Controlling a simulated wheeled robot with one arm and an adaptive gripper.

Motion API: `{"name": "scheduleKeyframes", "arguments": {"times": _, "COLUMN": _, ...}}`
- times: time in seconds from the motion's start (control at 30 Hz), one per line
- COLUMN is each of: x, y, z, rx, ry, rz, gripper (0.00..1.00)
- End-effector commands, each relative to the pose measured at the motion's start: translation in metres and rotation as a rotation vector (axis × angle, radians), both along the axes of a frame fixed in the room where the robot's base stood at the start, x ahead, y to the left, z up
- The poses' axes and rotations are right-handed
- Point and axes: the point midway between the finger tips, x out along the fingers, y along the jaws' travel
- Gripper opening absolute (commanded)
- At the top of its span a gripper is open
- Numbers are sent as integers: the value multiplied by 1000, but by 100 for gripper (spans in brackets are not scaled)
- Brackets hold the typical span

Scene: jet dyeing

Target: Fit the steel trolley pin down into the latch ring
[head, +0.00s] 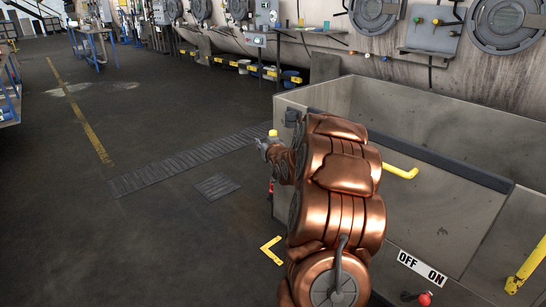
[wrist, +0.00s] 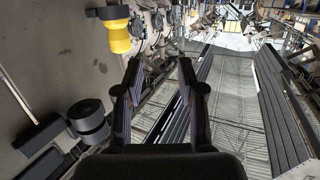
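In the wrist view my gripper (wrist: 159,70) has its two dark fingers spread, with nothing visible between them. A yellow spool-shaped piece with a grey end (wrist: 119,30) is up and left of the fingers, apart from them; it may be the pin's grip. A small yellow top (head: 272,132) shows in the head view near my gripper (head: 263,146), at the trolley's far left corner. A dark round part on a bracket (wrist: 88,117) lies left of the fingers; it may be the latch ring, but I cannot tell. My copper arm hides much of that corner.
The grey trolley (head: 440,190) with open top fills the right, with yellow handles (head: 400,171) and an OFF/ON label (head: 422,268). A red knob (head: 425,298) is at lower right. Machines line the back wall.

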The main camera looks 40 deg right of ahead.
Motion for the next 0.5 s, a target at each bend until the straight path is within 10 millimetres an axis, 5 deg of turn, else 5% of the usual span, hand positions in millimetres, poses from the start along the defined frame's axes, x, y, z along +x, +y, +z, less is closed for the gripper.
{"name": "scheduleKeyframes", "arguments": {"times": 0.03, "x": -3, "y": -17, "z": -20, "rx": -14, "ry": -35, "rz": -15, "gripper": 39}}
{"name": "scheduleKeyframes", "arguments": {"times": 0.2, "x": -10, "y": -47, "z": -27, "rx": -55, "ry": -122, "rz": -37, "gripper": 39}}
{"name": "scheduleKeyframes", "arguments": {"times": 0.5, "x": -2, "y": -59, "z": -27, "rx": -69, "ry": -147, "rz": -41, "gripper": 39}}
